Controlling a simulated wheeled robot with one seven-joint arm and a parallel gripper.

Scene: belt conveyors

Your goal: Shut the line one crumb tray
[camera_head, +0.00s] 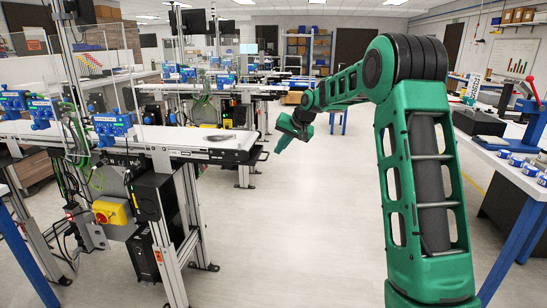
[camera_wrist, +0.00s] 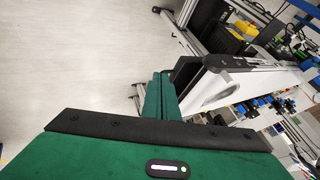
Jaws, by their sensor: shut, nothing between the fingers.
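My gripper (camera_head: 282,145) is shut and empty. It hangs in the air over the floor, a little to the right of the near conveyor's end and apart from it. In the wrist view its green fingers (camera_wrist: 162,96) lie together. The near conveyor (camera_head: 190,138) has a pale belt and a black end roller housing. The wrist view shows a conveyor end (camera_wrist: 215,80) just right of the fingers; whether they touch cannot be told. I cannot pick out a crumb tray for certain in either view, nor how far it stands open.
A grey flat item (camera_head: 220,138) lies on the near belt. A yellow switch box (camera_head: 110,212) and a black box (camera_head: 154,194) hang under the conveyor. A workbench (camera_head: 507,165) with blue-and-white parts stands at right. The floor (camera_head: 300,230) between is clear.

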